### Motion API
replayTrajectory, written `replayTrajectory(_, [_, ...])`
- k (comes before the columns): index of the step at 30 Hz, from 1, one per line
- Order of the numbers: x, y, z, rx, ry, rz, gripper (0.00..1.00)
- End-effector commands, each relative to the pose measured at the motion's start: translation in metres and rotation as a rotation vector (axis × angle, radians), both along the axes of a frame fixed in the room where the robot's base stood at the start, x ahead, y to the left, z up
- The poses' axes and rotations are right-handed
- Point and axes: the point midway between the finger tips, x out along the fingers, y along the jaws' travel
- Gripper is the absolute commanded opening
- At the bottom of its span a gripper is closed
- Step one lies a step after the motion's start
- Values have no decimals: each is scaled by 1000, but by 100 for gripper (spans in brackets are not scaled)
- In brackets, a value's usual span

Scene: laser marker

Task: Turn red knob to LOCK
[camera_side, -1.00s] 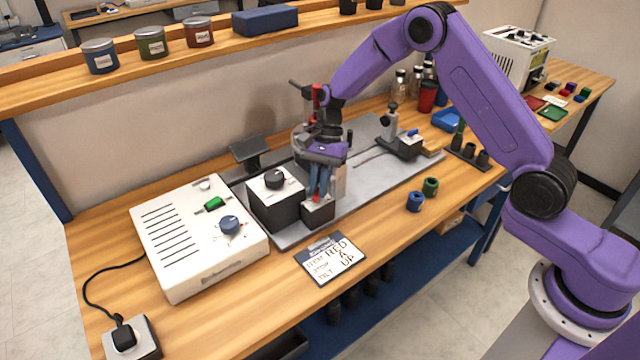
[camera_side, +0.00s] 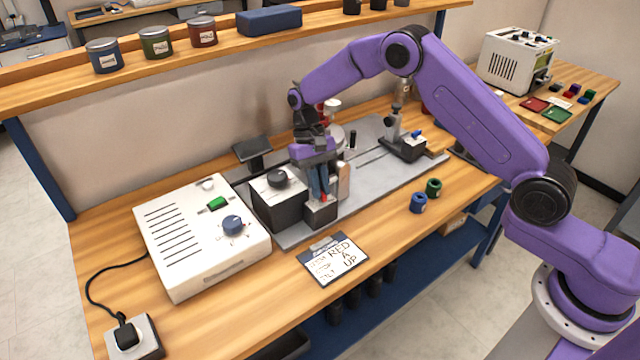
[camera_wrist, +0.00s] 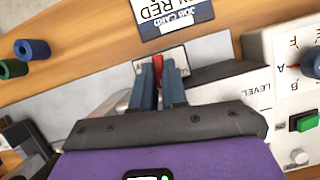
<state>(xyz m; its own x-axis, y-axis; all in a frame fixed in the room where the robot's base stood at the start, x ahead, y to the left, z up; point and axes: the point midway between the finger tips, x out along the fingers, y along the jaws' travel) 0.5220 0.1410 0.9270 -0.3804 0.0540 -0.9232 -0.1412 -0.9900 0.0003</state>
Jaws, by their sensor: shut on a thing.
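The red knob (camera_wrist: 158,64) sits between the two blue-grey fingers of my gripper (camera_wrist: 160,76) in the wrist view. My gripper is shut on it. In the side view my gripper (camera_side: 318,190) points down onto the small dark block (camera_side: 320,214) at the front of the grey machine bed. Only a bit of red (camera_side: 325,198) shows there at the fingertips. A pale label plate (camera_wrist: 176,57) lies around the knob in the wrist view. Its marks are too small to read, so I cannot tell which way the knob points.
A black dial on a dark box (camera_side: 278,203) stands just left of my gripper. A white control unit (camera_side: 190,250) is further left. A job card (camera_side: 333,260) lies in front. Blue and green rings (camera_side: 418,203) sit to the right. A post stand (camera_side: 403,145) is behind right.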

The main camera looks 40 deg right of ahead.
Motion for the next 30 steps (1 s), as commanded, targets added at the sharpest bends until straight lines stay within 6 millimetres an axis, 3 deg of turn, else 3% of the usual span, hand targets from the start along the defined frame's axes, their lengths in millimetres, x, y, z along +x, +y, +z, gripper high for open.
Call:
replayTrajectory(10, [1, 0, 1, 0, -5, 134, 0])
replayTrajectory(26, [2, 0, 1, 0, -7, 159, 0])
replayTrajectory(27, [2, 0, 1, 0, -7, 159, 19])
replayTrajectory(30, [2, 1, 1, 0, -6, 159, 23])
